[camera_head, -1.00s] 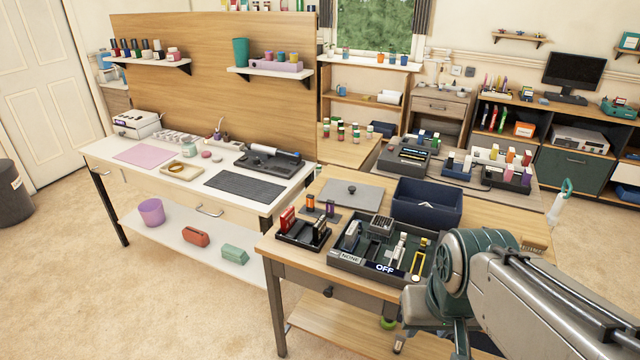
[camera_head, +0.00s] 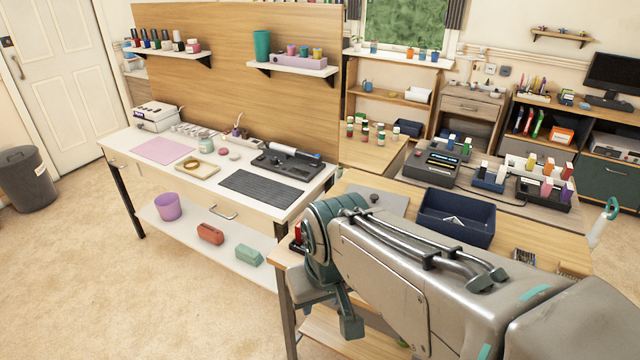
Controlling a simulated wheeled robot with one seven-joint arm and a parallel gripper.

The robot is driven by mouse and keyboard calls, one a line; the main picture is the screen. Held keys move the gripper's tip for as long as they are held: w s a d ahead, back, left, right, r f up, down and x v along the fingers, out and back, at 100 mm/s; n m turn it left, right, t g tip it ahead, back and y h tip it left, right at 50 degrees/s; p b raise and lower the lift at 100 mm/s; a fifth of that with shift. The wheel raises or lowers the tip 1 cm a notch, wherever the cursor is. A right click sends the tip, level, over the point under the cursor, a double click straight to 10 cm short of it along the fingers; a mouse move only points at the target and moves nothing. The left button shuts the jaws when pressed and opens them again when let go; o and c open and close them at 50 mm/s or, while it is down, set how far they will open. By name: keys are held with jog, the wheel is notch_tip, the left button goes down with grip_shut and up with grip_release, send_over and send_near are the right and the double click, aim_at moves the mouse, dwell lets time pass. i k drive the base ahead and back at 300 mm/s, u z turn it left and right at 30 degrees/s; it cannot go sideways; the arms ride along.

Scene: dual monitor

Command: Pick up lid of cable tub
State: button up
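The lid (camera_head: 390,203) is a flat grey panel with a dark round knob, lying on the wooden table. My arm hides its near part.
My arm hides most of the near tabletop and its trays. A white bench (camera_head: 225,182) stands on the left. Behind the tub are a dark grey device (camera_head: 438,162) and holders of small bottles (camera_head: 545,190). Carpeted floor (camera_head: 80,260) is clear at the lower left.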

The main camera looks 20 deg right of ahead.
aim_at(397, 204)
jog(key=z, duration=0.35)
jog(key=i, duration=0.85)
jog(key=z, duration=0.75)
